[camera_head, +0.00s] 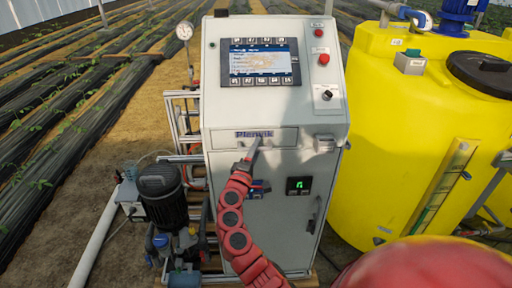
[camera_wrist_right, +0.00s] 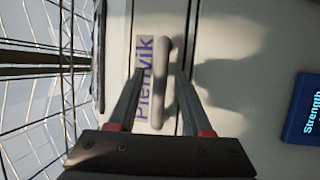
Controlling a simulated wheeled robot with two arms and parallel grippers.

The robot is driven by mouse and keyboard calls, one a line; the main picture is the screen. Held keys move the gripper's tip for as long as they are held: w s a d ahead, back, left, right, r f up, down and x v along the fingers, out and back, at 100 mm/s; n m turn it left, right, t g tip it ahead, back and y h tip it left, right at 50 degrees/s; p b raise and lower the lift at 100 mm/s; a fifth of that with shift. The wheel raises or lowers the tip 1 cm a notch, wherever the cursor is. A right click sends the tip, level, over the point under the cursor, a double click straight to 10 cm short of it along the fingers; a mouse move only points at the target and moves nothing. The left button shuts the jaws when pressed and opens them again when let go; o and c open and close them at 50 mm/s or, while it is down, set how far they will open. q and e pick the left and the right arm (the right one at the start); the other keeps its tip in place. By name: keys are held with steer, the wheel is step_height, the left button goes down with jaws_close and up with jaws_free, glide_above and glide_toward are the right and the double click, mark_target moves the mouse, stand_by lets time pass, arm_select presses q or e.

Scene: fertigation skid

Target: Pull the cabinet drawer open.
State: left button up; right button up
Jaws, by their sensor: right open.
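The grey-white cabinet (camera_head: 222,220) stands upright in the middle of the head view. Its drawer (camera_head: 284,138) is a wide, low panel below the screen and looks closed. My right gripper (camera_head: 256,140) is in front of the drawer and covers part of its "Plenvik" label. In the right wrist view the drawer's bar handle (camera_wrist_right: 164,75) lies between the two open fingers of my right gripper (camera_wrist_right: 158,77), with gaps visible on both sides. Whether a finger touches it cannot be told. My left gripper is not in view.
A yellow tank (camera_head: 395,130) stands close on the right. A dark pump motor (camera_head: 162,190) and pipes are at the lower left. A control screen (camera_head: 262,60) and knobs sit above the drawer. A blue label (camera_wrist_right: 304,108) shows on the cabinet in the wrist view.

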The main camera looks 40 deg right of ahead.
steer(key=shift+d, duration=0.1)
jaws_close()
stand_by(1.4)
